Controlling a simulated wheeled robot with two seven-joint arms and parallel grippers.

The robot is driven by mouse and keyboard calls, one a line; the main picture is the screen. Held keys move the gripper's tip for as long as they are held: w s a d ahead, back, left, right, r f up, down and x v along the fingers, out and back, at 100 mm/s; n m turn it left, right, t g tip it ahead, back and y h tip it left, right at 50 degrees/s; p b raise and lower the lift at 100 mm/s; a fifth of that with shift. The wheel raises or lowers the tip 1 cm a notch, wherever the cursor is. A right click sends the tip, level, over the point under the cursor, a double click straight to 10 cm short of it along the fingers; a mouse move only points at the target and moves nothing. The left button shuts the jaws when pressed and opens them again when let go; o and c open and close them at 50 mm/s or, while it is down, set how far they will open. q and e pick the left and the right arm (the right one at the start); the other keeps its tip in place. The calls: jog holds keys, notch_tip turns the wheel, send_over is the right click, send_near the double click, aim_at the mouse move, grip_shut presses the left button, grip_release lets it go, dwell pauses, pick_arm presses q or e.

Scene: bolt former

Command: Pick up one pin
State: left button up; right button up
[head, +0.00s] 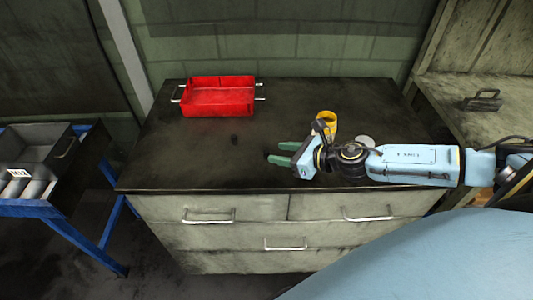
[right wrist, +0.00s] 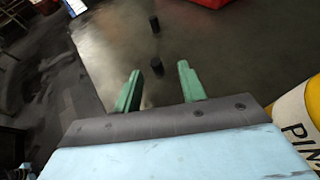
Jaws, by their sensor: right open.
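Two small dark upright cylinders, which look like pins, show in the right wrist view: a nearer pin (right wrist: 157,66) and a farther pin (right wrist: 154,23). In the head view a small dark pin (head: 234,139) shows on the dark cabinet top, left of my right gripper (head: 274,153). My right gripper has green fingers, is open and empty, and points left, low over the top. In the wrist view the nearer pin appears in line with the gap, around the fingertips (right wrist: 158,72); I cannot tell its exact depth. A yellow container (head: 327,120) marked "PIN" (right wrist: 300,112) stands beside the gripper. My left gripper is out of view.
A red tray (head: 219,112) with wire handles sits at the back left of the cabinet top (head: 165,160). A pale round disc (head: 365,141) lies behind my right arm. A bin labelled M12 (head: 40,150) stands at left. The left-front of the top is clear.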

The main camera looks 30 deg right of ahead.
aim_at(267, 151)
jog(key=x, duration=0.4)
jog(key=shift+a+r+p, duration=0.1)
jog(key=shift+a+p, duration=0.25)
jog(key=shift+w+a+f, duration=0.2)
jog(key=shift+w+f, duration=0.1)
jog(key=shift+w, duration=0.1)
jog(key=shift+c, duration=0.2)
grip_shut()
